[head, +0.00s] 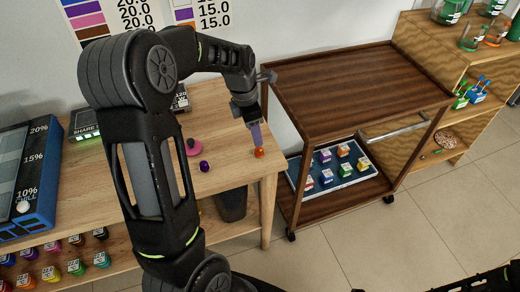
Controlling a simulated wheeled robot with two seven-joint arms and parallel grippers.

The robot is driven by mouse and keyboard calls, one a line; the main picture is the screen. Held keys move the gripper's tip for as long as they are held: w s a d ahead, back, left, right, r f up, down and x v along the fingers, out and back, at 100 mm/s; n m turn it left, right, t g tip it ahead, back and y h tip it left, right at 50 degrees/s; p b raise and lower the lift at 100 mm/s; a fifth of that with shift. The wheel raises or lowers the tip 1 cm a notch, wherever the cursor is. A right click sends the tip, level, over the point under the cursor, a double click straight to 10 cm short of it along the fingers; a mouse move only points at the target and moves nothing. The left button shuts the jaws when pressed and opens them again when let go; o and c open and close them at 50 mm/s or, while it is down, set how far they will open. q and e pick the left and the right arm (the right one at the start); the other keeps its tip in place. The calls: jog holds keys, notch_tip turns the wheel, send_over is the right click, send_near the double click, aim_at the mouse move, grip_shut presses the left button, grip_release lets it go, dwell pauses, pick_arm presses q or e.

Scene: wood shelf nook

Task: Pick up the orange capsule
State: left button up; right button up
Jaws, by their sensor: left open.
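The orange capsule (259,153) is a small round orange thing near the right end of the light wood table. My left gripper (256,138) points down directly above it, its fingertips at or just over the capsule's top. The gripper is open; whether the fingers touch the capsule I cannot tell. My right gripper does not show; only a dark piece of my arm is at the bottom right edge.
A purple capsule (204,166) and a pink disc with a dark knob (192,146) are left of the gripper on the table (225,172). A brown wheeled cart (350,85) stands close on the right, with a tray (371,171) of coloured items on its lower shelf.

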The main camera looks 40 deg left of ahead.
aim_at(259, 151)
pick_arm(q)
jog(key=shift+w+d+f, duration=0.1)
jog(key=shift+d+f, duration=0.05)
jog(key=shift+f, duration=0.9)
jog(key=f, duration=0.3)
jog(key=f+p, duration=0.1)
jog(key=f, duration=0.1)
jog(key=shift+w+d+f, duration=0.1)
jog(key=shift+w+d, duration=0.15)
jog(key=shift+d, duration=0.05)
grip_shut()
dwell(0.3)
